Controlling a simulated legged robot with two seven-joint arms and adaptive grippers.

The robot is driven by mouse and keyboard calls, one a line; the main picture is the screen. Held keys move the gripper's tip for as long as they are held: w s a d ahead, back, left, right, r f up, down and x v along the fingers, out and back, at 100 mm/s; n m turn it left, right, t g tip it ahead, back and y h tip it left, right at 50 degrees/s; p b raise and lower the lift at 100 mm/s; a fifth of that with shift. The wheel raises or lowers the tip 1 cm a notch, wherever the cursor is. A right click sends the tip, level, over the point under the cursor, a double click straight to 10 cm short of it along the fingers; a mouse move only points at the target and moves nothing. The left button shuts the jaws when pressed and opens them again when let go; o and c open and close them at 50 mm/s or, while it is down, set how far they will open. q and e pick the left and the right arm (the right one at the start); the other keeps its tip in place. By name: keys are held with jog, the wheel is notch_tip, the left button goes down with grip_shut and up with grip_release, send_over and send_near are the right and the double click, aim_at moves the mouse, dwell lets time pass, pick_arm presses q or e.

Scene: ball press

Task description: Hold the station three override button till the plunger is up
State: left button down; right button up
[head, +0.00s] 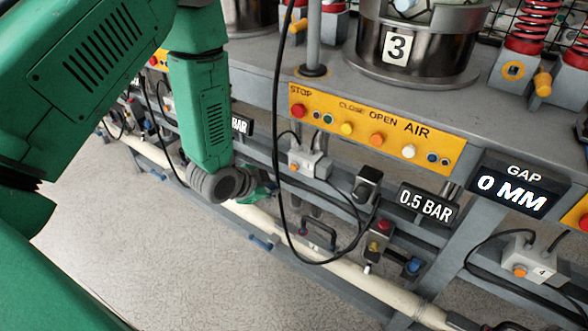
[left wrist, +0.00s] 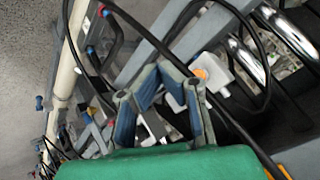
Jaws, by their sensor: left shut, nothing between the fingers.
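The station three override button looks to be the small orange button (left wrist: 201,73) on a pale box in the left wrist view. In the head view that grey box (head: 308,163) hangs under the yellow panel; its button face is not clear. My left gripper (left wrist: 161,70) is shut and empty, its fingertips just left of the button; contact cannot be told. In the head view the gripper (head: 262,191) is mostly hidden by its wrist, left of and below the box. The drum marked 3 (head: 418,50) is at the top; I cannot make out its plunger's height. My right gripper is out of view.
A yellow panel (head: 377,129) carries several buttons. Displays read 0.5 BAR (head: 426,205) and GAP 0 MM (head: 512,189). A box marked 4 (head: 530,258) hangs at right. Black cables (head: 281,150) loop near the gripper. A cream pipe (head: 355,280) runs below; floor is clear at lower left.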

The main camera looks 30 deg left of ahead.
aim_at(294, 167)
pick_arm(q)
jog(key=w, duration=0.5)
jog(key=shift+w+f, duration=0.1)
jog(key=shift+w, duration=0.15)
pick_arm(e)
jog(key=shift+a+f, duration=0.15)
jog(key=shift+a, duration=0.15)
pick_arm(q)
jog(key=shift+d, duration=0.4)
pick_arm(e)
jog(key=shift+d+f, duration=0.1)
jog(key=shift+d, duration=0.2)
pick_arm(q)
jog(key=shift+a, duration=0.3)
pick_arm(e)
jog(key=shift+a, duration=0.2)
pick_arm(q)
jog(key=shift+d, duration=0.1)
jog(key=shift+w+d+r, duration=0.2)
jog(key=shift+w+d, duration=0.05)
jog(key=shift+w, duration=0.1)
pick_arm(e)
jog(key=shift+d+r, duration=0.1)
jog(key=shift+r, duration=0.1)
